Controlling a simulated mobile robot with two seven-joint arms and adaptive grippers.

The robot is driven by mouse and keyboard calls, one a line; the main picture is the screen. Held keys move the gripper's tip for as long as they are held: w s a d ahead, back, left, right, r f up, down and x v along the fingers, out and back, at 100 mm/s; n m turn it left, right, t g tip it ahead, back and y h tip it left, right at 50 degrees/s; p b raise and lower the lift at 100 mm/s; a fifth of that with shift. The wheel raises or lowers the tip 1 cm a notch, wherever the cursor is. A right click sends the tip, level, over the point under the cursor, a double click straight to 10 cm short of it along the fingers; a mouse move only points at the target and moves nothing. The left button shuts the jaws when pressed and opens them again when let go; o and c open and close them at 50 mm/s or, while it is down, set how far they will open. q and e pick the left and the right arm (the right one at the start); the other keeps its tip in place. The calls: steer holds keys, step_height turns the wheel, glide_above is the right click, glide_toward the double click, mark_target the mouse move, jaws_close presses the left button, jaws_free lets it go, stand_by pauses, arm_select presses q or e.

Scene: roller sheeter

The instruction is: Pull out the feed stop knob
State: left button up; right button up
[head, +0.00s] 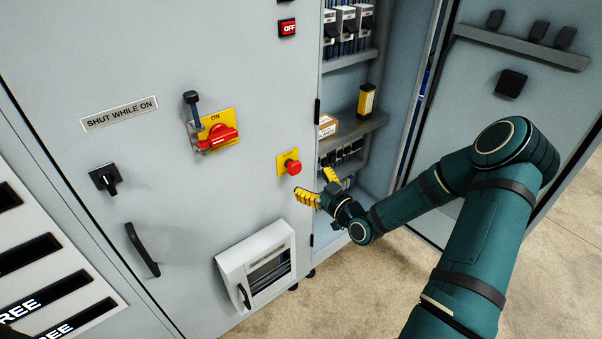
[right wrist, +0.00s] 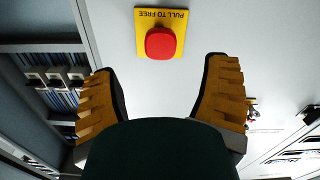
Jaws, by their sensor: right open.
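The feed stop knob (head: 291,167) is a red mushroom-shaped knob on a yellow plate on the grey cabinet front, left of the open compartment. In the right wrist view the knob (right wrist: 161,43) shows upside down with "PULL TO FREE" on its plate (right wrist: 164,15). My right gripper (head: 317,186) is open and empty, just below and to the right of the knob in the head view. In the right wrist view its fingers (right wrist: 162,70) are spread wide, and the knob appears beyond them, between their tips, not gripped. My left gripper is not seen.
A red rotary switch (head: 218,138) on a yellow plate is at the upper left. A small white hinged box (head: 257,265) sticks out below. The open compartment has shelves (head: 357,130), and its open door (head: 510,60) is at the right.

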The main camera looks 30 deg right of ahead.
steer(key=s, duration=0.3)
steer(key=shift+s+d, duration=0.1)
steer(key=shift+s, duration=0.05)
stand_by(0.5)
steer(key=a+f+m+g+y, duration=0.1)
steer(key=a+f+g, duration=0.3)
steer(key=a+f, duration=0.3)
steer(key=a+f+m+g+y, duration=0.1)
steer(key=a+f+m+g, duration=0.3)
steer(key=a, duration=0.6)
steer(key=s+a+f+g, duration=0.4)
steer(key=s+a, duration=0.2)
steer(key=s, duration=0.1)
steer(key=s+a+f+g, duration=0.4)
steer(key=s+a, duration=0.1)
steer(key=s, duration=0.2)
steer(key=shift+s+a, duration=0.35)
steer(key=shift+a, duration=0.05)
steer(key=shift+f, duration=0.1)
